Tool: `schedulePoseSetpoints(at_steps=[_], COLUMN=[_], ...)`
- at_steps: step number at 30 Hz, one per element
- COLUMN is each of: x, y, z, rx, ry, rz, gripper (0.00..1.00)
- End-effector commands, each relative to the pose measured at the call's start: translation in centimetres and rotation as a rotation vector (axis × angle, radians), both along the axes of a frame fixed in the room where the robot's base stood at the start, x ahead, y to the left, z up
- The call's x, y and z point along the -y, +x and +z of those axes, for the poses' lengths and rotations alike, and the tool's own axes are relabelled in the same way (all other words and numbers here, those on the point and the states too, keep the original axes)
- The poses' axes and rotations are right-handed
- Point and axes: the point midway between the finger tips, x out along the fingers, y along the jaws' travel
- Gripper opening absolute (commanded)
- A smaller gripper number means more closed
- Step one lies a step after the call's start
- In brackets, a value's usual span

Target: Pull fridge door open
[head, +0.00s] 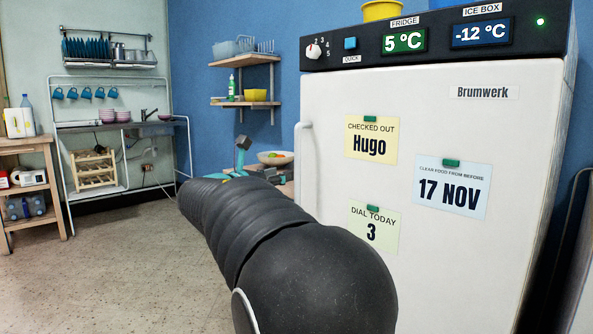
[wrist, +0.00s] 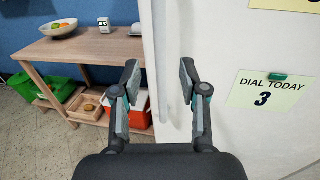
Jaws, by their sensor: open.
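The white fridge door (head: 400,230) is shut. Its white vertical handle (head: 303,165) runs along the door's left edge in the head view. In the wrist view the door (wrist: 225,45) fills the right side, and its pale edge shows between my fingers. My gripper (wrist: 160,76) is open, with one finger on each side of that edge in the picture. In the head view my gripper (head: 238,160) shows small beyond my dark arm, left of the handle. I cannot tell whether a finger touches the door or handle.
A wooden table (wrist: 80,50) with a fruit bowl (wrist: 58,27) stands left of the fridge. Below it are a green crate (wrist: 35,88) and a red and white cool box (wrist: 125,108). The floor (head: 110,260) at left is clear. Paper notes (head: 370,138) hang on the door.

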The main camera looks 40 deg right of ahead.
Motion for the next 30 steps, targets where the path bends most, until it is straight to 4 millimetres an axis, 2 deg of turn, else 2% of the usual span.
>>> schedulePoseSetpoints(at_steps=[1,6,12,18,27,30], x=[1.1,4.1,6.7,7.9,8.0,8.0], y=[0.2,1.1,1.9,2.3,2.3,2.3], z=[-0.1,-0.1,0.0,0.0,0.0,0.0], rx=[-0.001,-0.001,0.001,0.001,0.000,0.000], ry=[0.001,0.002,0.001,0.001,0.002,0.002], rz=[-0.005,-0.004,-0.001,0.001,0.001,0.001], gripper=[0.43,0.43,0.43,0.43,0.43,0.18])
